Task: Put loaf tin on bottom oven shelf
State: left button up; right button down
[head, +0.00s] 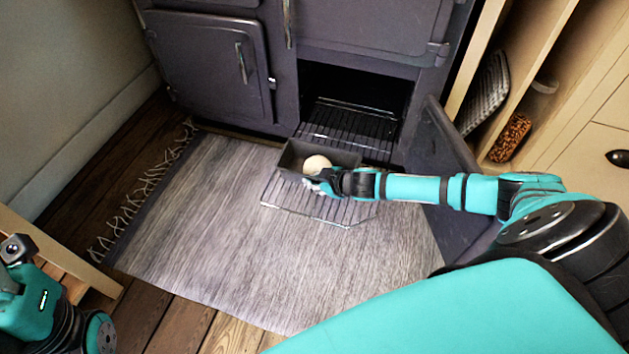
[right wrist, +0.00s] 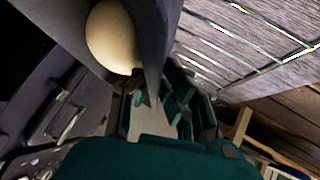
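The loaf tin (head: 292,164) is dark grey and holds a pale ball of dough (head: 317,163). It is level, over the wire oven shelf (head: 345,214) that sticks out of the open lower oven (head: 375,92). I cannot tell whether it touches the bars. My right gripper (head: 322,183) is at the tin's near right side. In the right wrist view its fingers (right wrist: 150,98) are close around the tin's wall (right wrist: 152,45), with the dough (right wrist: 112,38) just beyond. The left arm shows at the lower left; its fingers are not visible.
The oven door (head: 438,165) hangs open on the right, behind my right arm. Wire bars also show inside the oven. A grey fringed rug (head: 200,220) covers the floor in front. Shelves with a jar of brown food (head: 510,138) stand right of the oven.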

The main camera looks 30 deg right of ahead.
jog(key=shift+w, duration=0.1)
jog(key=c, duration=1.9)
grip_release()
jog(key=shift+f, duration=0.15)
jog(key=o, duration=0.4)
